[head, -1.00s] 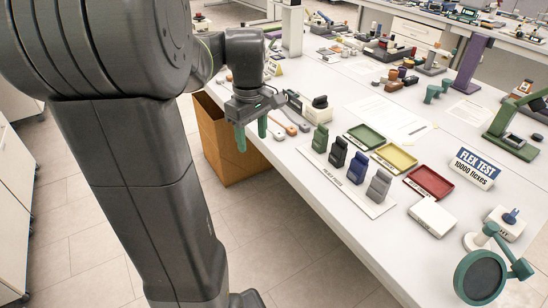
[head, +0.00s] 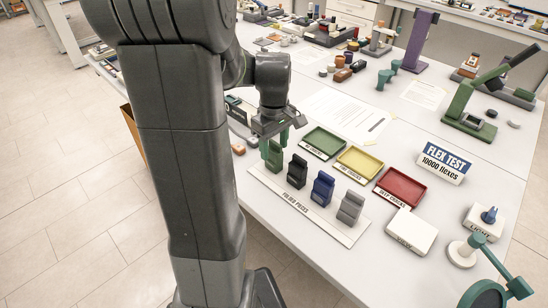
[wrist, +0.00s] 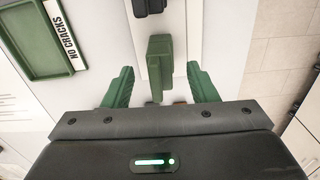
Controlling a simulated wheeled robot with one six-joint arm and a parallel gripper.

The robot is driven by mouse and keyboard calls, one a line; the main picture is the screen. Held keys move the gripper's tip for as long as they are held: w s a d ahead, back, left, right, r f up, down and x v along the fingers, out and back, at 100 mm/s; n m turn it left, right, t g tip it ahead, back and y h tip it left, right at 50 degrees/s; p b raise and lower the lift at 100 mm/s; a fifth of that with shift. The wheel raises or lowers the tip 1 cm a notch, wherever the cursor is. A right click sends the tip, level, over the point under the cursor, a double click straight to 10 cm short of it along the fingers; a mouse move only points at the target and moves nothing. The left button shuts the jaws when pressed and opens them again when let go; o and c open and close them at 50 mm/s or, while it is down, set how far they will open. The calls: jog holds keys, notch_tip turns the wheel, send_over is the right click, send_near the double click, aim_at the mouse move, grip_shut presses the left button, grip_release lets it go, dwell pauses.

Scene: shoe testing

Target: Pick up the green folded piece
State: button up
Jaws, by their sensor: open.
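The green folded piece (head: 275,158) stands upright at the left end of the white folded pieces board (head: 328,222). My gripper (head: 275,137) is over it, its green fingers pointing down, and partly hides it. In the wrist view the green folded piece (wrist: 160,58) lies between the two spread fingers of my gripper (wrist: 160,75). Gaps show on both sides, so the fingers are apart from it. How far down the fingers reach is hard to tell.
A black piece (head: 297,171), blue piece (head: 322,188) and grey piece (head: 350,207) stand along the same board. Behind are green (head: 324,140), yellow (head: 358,161) and red (head: 402,186) trays. A white box (head: 411,230) is at the right.

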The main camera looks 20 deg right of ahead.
aim_at(274, 150)
notch_tip(274, 150, down, 5)
jog(key=shift+r, duration=0.2)
jog(key=shift+c, duration=0.2)
jog(key=c, duration=1)
jog(key=shift+r, duration=0.1)
